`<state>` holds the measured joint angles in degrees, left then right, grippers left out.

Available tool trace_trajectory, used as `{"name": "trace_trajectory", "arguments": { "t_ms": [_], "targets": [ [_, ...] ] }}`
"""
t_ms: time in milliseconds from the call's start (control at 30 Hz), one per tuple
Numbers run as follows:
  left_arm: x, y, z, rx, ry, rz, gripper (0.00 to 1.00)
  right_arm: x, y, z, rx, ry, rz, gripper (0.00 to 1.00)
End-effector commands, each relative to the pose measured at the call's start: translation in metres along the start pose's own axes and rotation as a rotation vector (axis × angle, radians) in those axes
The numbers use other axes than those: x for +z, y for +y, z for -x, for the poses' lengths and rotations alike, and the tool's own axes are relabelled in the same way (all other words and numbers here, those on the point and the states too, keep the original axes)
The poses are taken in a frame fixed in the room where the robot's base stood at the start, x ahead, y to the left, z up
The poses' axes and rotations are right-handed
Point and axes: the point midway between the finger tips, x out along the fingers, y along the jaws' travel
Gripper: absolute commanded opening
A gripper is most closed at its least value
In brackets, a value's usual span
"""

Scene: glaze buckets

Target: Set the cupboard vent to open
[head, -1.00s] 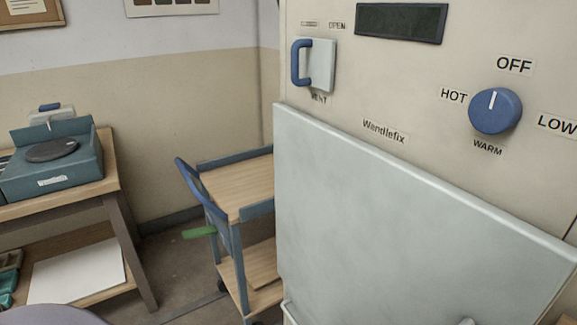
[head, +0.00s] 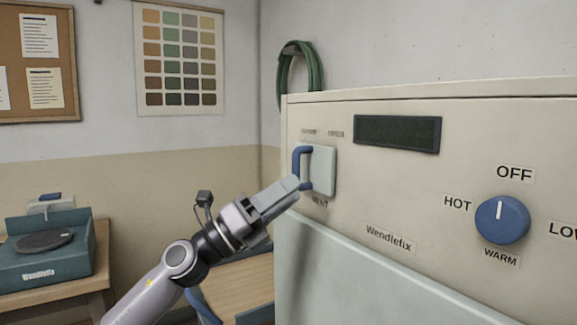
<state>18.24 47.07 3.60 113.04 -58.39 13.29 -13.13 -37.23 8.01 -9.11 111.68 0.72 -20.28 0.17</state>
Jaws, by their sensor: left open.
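The cupboard vent (head: 322,171) is a pale square plate on the upper left of the cream cupboard front (head: 405,185). A blue upright handle (head: 297,158) stands out at the plate's left side. Two small labels are above it; the right one reads OPEN in the earlier frame, the left is too blurred to read. My left gripper (head: 288,188) comes from the lower left, its fingers pointing right and up at the handle's lower end. It is open with nothing seen in it. Whether it touches the handle I cannot tell. My right gripper is out of view.
A blue knob (head: 502,220) among heat labels and a dark display panel (head: 397,133) are on the cupboard front. A wooden trolley (head: 238,284) stands behind my left arm. A teal wheel device (head: 48,262) sits on a table at left. A green hose (head: 300,75) hangs behind.

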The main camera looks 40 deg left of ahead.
Motion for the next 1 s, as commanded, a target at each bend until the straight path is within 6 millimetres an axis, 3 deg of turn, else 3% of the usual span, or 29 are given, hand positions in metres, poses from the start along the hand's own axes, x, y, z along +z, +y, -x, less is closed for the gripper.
{"name": "trace_trajectory", "arguments": {
  "t_ms": [200, 500, 667, 1000],
  "targets": [
    [0.038, -0.016, -0.008, 0.024, 0.277, -0.446, 0.42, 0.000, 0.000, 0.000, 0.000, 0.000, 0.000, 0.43],
    [0.081, -0.011, 0.008, 0.152, 0.478, -0.737, 0.42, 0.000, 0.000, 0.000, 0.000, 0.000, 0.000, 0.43],
    [0.083, -0.009, 0.002, 0.168, 0.498, -0.758, 0.42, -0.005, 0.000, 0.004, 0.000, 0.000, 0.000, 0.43],
    [0.065, 0.005, -0.041, 0.165, 0.495, -0.754, 0.42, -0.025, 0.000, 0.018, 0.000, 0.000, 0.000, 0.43]
  ]
}}
